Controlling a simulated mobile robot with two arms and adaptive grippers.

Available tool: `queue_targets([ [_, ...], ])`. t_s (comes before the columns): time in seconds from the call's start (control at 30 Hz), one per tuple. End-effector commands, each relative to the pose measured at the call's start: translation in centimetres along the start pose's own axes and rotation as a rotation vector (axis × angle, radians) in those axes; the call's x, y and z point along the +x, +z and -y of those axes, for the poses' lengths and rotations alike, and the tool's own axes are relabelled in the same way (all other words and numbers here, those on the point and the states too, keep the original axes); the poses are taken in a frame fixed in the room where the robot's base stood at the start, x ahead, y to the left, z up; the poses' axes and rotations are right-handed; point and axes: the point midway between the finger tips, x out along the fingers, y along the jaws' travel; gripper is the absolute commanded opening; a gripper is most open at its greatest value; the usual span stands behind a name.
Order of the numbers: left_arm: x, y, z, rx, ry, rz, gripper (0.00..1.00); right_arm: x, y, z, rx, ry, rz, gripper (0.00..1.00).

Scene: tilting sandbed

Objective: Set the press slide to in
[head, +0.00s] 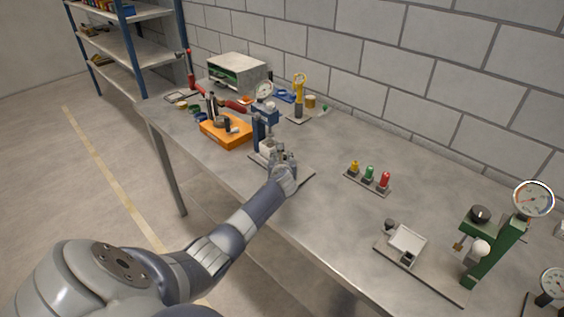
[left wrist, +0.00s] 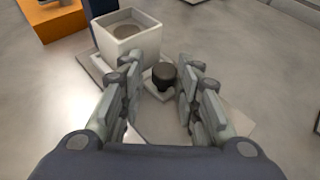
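The blue press (head: 265,115) stands on the bench with a round gauge on top. A white, square-walled holder with a round recess sits at its foot and shows large in the left wrist view (left wrist: 128,40). A dark knob (left wrist: 163,75) stands on a small pale tab at the holder's near side, above the grey base plate (left wrist: 158,115). My left gripper (head: 283,160) is low over the front of this press. In the left wrist view its fingers (left wrist: 158,73) are open on either side of the knob, with a gap visible. My right gripper is not in view.
An orange block (head: 226,131) with tools is left of the press. Yellow, green and red indicators (head: 369,175) stand to the right. A green press (head: 485,245) with a pale tray is further right. The bench between is clear.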

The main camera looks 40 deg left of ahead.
Motion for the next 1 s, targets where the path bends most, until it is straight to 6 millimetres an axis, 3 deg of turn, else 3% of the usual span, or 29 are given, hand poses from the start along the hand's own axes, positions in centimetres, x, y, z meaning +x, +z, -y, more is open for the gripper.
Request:
queue_targets([
  [0.27, -2.3, 0.0, 0.0, 0.001, -0.002, 0.003, 0.31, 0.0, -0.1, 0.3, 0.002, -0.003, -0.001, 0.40],
  [0.8, -9.9, 0.1, -0.1, 0.001, -0.002, 0.004, 0.31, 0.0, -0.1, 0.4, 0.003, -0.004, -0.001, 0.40],
  [1.0, -11.5, 0.2, -0.1, 0.000, -0.002, 0.004, 0.31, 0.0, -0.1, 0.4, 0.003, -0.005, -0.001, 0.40],
])
